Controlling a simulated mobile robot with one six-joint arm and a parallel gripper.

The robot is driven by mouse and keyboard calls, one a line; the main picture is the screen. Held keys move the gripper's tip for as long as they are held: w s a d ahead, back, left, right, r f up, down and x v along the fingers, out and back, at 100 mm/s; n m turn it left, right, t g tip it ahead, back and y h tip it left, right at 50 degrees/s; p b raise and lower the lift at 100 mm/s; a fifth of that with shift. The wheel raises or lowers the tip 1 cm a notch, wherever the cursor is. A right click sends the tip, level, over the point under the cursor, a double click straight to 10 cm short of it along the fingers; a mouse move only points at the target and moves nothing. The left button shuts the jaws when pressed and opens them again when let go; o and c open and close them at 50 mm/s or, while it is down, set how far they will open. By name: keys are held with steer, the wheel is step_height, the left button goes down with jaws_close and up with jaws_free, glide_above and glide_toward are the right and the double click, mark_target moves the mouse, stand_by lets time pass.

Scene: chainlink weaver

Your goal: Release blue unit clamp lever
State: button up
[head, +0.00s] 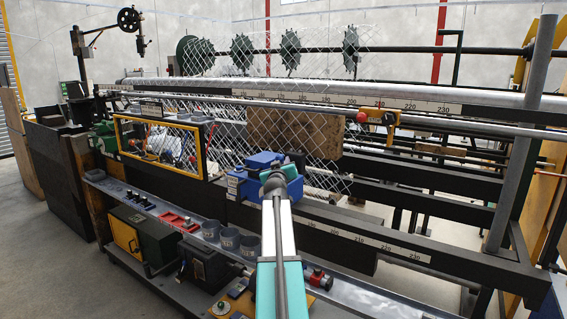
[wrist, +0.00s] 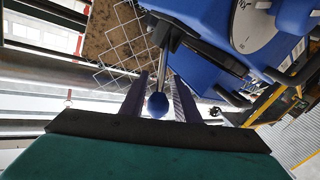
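The blue unit (head: 240,186) sits on the machine rail in the middle of the head view. It fills the top right of the wrist view (wrist: 205,25). Its clamp lever (wrist: 163,62) is a metal rod with a blue ball knob (wrist: 157,105). My gripper (wrist: 161,85) is open, with one dark finger on each side of the knob and visible gaps to both. I cannot tell whether the knob touches the palm. In the head view my arm covers the lever and the fingers.
Chain-link mesh (head: 228,140) hangs behind the blue unit. A yellow-framed guard (head: 160,147) stands to its left. A shelf (head: 205,228) below carries grey cups (head: 229,238) and a red tray (head: 178,221). A long scale rail (head: 400,103) runs above.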

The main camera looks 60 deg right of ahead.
stand_by(0.3)
steer(key=shift+d, duration=0.1)
jaws_close()
